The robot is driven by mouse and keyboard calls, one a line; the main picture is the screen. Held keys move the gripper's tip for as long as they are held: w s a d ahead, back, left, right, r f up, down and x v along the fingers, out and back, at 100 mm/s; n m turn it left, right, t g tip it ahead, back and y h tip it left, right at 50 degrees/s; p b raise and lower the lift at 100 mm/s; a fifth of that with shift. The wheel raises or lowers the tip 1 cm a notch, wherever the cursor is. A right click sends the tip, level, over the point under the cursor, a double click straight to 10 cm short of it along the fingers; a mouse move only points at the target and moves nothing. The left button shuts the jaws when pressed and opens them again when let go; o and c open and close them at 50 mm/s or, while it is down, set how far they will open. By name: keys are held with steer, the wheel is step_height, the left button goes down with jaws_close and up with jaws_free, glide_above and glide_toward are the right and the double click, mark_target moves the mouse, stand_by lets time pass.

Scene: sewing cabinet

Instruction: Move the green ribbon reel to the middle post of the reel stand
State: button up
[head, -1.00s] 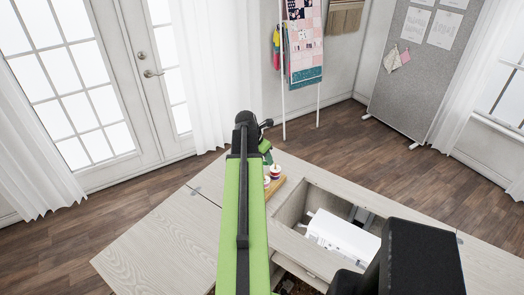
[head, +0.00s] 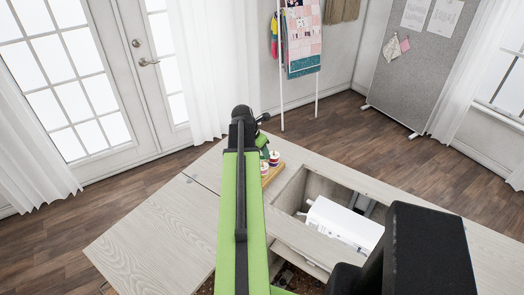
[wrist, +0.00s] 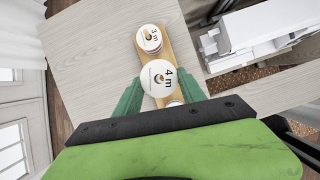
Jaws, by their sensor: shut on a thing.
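My gripper's green fingers (wrist: 162,97) are shut on a reel with a white top marked 4 m (wrist: 159,78). Its ribbon colour is hidden from above in the wrist view. The wooden reel stand (wrist: 176,50) lies below it. A reel marked 3 m (wrist: 149,38), with some red on its side, stands at the stand's far end. Another reel (wrist: 175,103) shows partly below the held one. The middle post is hidden. In the head view, two reels (head: 274,157) with white tops stand on the stand (head: 275,172), just right of my arm's end.
The stand is on a pale wood cabinet top (head: 150,235). Right of it is an open well (head: 297,190) with a white sewing machine (head: 340,222) inside. The top left of the stand is clear.

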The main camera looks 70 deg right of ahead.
mark_target(261, 159)
steer(key=shift+f, duration=0.1)
steer(key=shift+f+b, duration=0.75)
steer(key=shift+b, duration=0.1)
steer(key=shift+f, duration=0.15)
steer(key=shift+f+b, duration=1.25)
steer(key=shift+b, duration=0.15)
steer(key=o, duration=1.4)
